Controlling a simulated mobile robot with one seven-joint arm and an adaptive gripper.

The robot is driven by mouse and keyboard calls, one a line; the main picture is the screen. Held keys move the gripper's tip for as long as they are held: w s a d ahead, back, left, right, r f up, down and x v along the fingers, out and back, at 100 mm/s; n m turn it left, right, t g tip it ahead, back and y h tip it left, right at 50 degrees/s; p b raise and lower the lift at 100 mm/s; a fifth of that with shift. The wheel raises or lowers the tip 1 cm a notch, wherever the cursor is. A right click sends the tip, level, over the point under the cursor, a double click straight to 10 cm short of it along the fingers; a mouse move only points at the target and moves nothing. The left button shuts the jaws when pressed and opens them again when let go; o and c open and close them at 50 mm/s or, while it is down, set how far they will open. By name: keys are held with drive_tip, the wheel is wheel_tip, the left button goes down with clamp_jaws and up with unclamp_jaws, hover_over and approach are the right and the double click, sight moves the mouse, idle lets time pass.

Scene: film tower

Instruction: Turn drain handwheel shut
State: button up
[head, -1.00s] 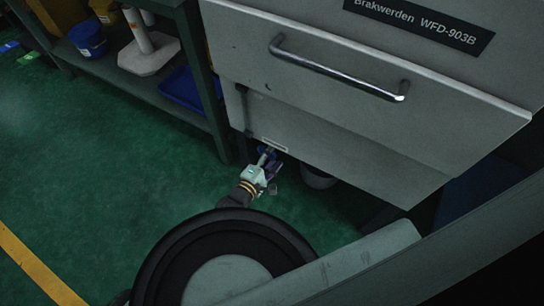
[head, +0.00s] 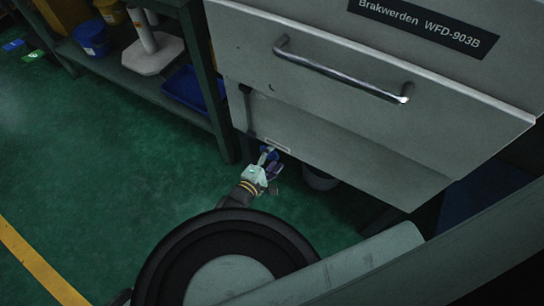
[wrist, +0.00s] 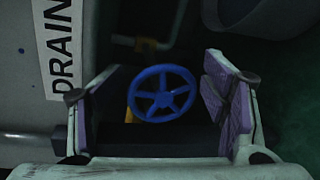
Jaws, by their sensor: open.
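The drain handwheel (wrist: 161,94) is a blue, spoked wheel. In the wrist view it lies between the two open fingers of my gripper (wrist: 165,100), with dark gaps to both finger pads. The right pad shows a purple face. In the head view my gripper (head: 266,168) is low at the machine's bottom edge, and a bit of the blue handwheel (head: 266,155) shows by its fingertips. A DRAIN label (wrist: 60,50) is on the grey panel left of the wheel. Whether a finger touches the wheel I cannot tell.
The grey machine (head: 340,130) with a bar handle (head: 340,72) overhangs the gripper. A round bucket (head: 320,179) stands under it, to the right. A shelf (head: 150,85) with a blue tray (head: 187,88) is at left. Green floor in front is free.

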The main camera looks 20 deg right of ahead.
drive_tip(key=v, duration=0.8)
drive_tip(key=shift+w, duration=0.15)
